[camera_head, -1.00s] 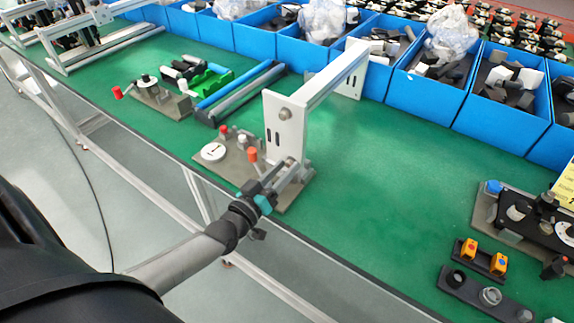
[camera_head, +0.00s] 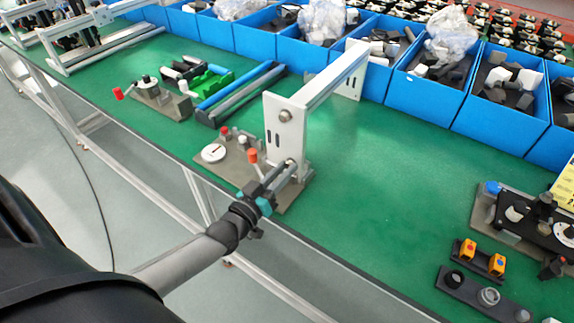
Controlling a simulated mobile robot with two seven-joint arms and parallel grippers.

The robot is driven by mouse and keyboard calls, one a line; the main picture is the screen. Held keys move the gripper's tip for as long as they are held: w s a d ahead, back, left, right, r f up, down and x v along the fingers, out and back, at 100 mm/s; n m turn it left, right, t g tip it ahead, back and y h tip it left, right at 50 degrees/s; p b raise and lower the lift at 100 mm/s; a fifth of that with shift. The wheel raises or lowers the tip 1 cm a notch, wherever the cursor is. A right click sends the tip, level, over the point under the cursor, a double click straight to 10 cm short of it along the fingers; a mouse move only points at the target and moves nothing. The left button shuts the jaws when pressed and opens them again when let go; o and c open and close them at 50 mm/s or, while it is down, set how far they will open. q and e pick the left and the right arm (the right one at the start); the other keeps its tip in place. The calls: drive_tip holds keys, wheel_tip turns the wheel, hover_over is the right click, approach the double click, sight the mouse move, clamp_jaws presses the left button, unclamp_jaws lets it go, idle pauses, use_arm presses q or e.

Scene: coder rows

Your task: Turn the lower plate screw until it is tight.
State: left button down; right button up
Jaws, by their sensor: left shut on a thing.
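A white upright plate (camera_head: 285,125) stands on a grey fixture base (camera_head: 236,168) near the table's front edge. A round screw (camera_head: 285,115) shows high on the plate. My left gripper (camera_head: 283,167) reaches up from the lower left to the plate's lower part. It is shut on the lower plate screw, which the fingers mostly hide. The thread and the gap behind the screw head cannot be made out. My right gripper is not in view.
A red-tipped clamp handle (camera_head: 252,156) and a white dial (camera_head: 213,153) are close left of the gripper. Blue bins (camera_head: 330,82) line the back. A yellow-button box (camera_head: 483,257) sits at right. Green tabletop (camera_head: 390,180) right of the plate is clear.

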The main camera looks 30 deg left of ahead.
use_arm(q)
drive_tip(key=m+p, duration=0.2)
drive_tip(key=m, duration=0.3)
drive_tip(key=shift+r, duration=0.1)
drive_tip(key=m, duration=0.3)
drive_tip(key=c, duration=0.8)
unclamp_jaws()
drive_tip(key=shift+c, duration=0.2)
drive_tip(key=n, duration=0.4)
drive_tip(key=shift+p, duration=0.3)
drive_tip(key=n, duration=0.5)
